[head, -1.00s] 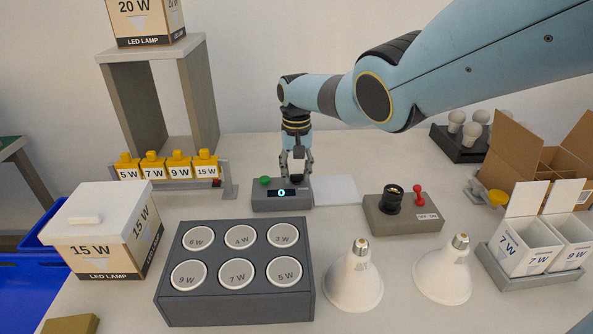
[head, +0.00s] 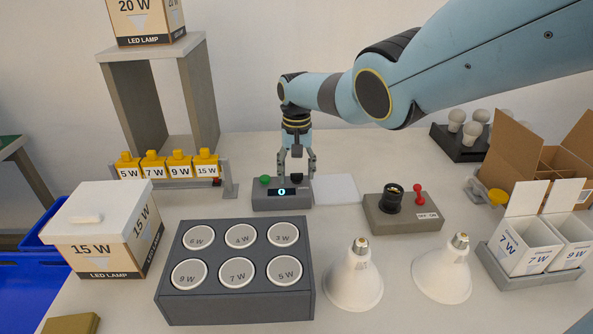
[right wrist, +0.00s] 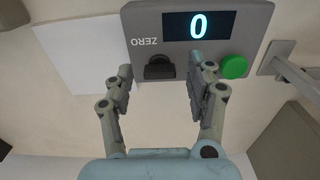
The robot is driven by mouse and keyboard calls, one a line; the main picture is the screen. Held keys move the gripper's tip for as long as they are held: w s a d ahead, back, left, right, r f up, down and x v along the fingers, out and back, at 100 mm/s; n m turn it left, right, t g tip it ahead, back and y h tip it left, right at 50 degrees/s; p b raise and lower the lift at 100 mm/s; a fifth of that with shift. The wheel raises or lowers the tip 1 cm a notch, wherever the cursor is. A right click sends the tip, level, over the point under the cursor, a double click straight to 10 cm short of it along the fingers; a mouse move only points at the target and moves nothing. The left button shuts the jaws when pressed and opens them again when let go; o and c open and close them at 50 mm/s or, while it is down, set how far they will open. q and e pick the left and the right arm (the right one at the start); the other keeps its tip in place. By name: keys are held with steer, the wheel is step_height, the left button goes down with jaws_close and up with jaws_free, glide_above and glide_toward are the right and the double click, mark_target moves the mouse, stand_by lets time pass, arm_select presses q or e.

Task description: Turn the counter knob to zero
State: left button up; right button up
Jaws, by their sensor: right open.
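The counter (head: 268,204) is a grey box at the back middle of the table, with a green button (head: 265,180) and a display (head: 281,192) reading 0. Its black knob (head: 297,178) also shows in the right wrist view (right wrist: 160,67), beside the printed word ZERO. My right gripper (head: 298,171) points down over the knob. In the right wrist view its open fingers (right wrist: 166,72) stand either side of the knob, apart from it, with nothing held. My left gripper is not in view.
A white plate (head: 337,189) lies right of the counter. A grey switch box (head: 403,216) with a black socket and red lever stands further right. The grey lamp block (head: 235,312) is in front, next to two white bulbs (head: 353,280). Yellow-capped blocks (head: 180,165) stand left.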

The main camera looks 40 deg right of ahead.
step_height(320, 180, up, 12)
stand_by(0.6)
steer(key=shift+r, duration=0.1)
stand_by(0.4)
